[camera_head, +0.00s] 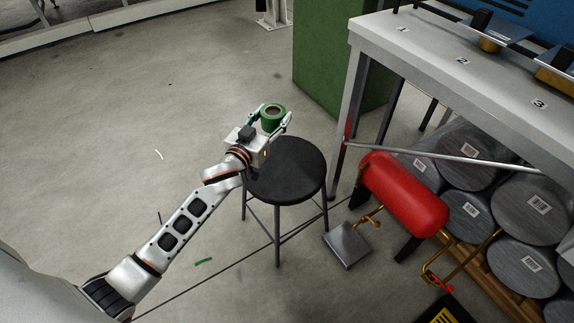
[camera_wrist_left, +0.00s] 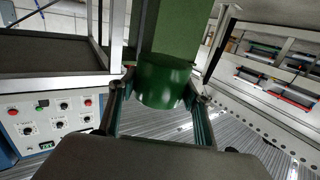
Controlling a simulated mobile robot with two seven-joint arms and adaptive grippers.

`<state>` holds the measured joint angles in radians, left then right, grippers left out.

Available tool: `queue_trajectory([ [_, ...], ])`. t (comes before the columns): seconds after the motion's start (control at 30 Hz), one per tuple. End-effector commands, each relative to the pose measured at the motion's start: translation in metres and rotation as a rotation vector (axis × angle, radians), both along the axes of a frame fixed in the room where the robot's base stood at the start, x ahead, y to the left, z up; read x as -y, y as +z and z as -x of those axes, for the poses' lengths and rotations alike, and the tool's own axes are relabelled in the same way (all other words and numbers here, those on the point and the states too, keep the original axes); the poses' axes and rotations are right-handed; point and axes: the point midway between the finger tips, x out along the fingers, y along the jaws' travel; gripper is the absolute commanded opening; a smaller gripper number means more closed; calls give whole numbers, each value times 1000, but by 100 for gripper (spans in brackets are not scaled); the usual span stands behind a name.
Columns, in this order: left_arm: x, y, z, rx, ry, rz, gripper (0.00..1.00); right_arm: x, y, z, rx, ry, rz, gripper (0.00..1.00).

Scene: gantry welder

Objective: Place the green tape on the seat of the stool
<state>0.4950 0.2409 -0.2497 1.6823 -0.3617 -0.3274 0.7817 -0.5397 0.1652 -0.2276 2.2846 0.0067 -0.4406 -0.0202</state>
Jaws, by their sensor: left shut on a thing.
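The green tape (camera_head: 272,115) is a short green roll with a dark hole in its top. My left gripper (camera_head: 272,122) is shut on it, with a finger on each side, and holds it above the far part of the stool in the head view. The tape fills the middle of the left wrist view (camera_wrist_left: 164,82), between the two fingers. The stool (camera_head: 290,172) has a round black seat and dark legs. Its seat is empty where it shows; my gripper and wrist hide its far left edge. My right gripper is not in view.
A workbench (camera_head: 440,75) with numbered places stands at the right. A red tank (camera_head: 403,195) and several grey drums (camera_head: 530,205) lie under and beside it. A green block (camera_head: 335,60) stands behind the stool. The floor (camera_head: 90,130) to the left is mostly clear.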

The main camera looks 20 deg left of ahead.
Motion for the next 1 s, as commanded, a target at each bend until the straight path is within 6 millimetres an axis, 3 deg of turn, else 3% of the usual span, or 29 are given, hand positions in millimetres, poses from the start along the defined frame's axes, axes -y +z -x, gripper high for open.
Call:
queue_trajectory([
  [0.17,-3,-19,-12,-1,1,0,23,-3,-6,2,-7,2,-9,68],
  [0.7,-4,-153,-8,-16,2,2,23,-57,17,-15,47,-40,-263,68],
  [1.0,-4,-170,-11,1,2,1,23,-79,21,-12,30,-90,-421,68],
])
